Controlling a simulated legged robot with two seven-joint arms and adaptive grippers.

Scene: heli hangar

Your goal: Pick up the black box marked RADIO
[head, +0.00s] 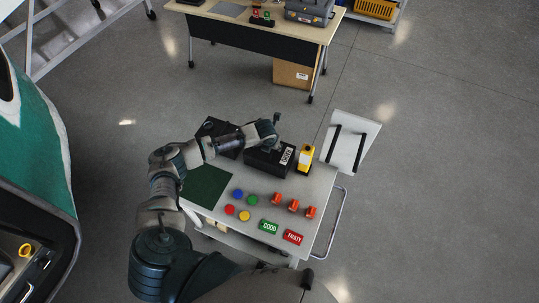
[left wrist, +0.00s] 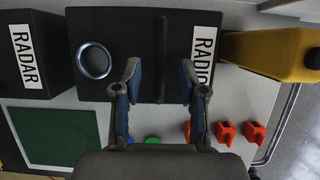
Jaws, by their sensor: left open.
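The black box marked RADIO (head: 264,161) lies on the grey cart top, its white label at its right end. In the left wrist view the RADIO box (left wrist: 115,28) fills the upper middle, with a metal ring on its top left. My left gripper (left wrist: 161,76) is open over the box, one finger on each side of a dark raised bar on its top. I cannot tell whether the fingers touch the bar. In the head view my left gripper (head: 273,138) hangs over the box. My right gripper is not in view.
A black RADAR box (left wrist: 30,60) stands left of the RADIO box, and a yellow device (head: 305,158) stands close on its right. The cart (head: 265,200) also bears a green mat (head: 206,186), coloured buttons, orange pieces and GOOD and FAULTY blocks. A table (head: 265,30) stands behind.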

